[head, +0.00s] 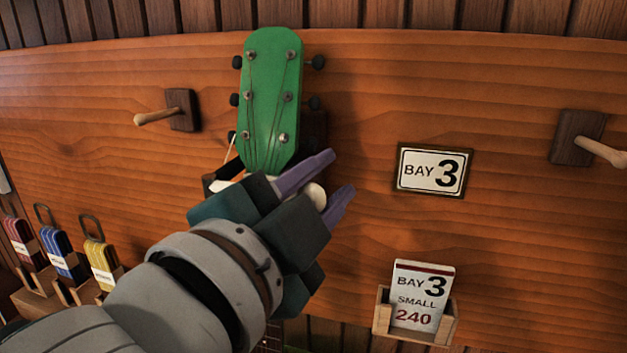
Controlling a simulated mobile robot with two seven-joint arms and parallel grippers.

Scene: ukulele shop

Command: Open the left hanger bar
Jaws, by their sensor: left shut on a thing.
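A ukulele with a green headstock (271,95) hangs upright against the wooden wall board. Its neck below the headstock is mostly hidden by my arm. My left gripper (333,178), with purple fingertips, is just below and to the right of the headstock. It is shut on a pale rounded bar end (314,195), which shows between the fingers and appears to be the left hanger bar. The rest of that bar is hidden behind the gripper. A dark mount block (314,130) shows partly behind the headstock. My right gripper is not in view.
Wooden pegs stick out at the left (157,116) and right (598,152). A Bay 3 plaque (432,170) is on the board, above a card holder (414,318).

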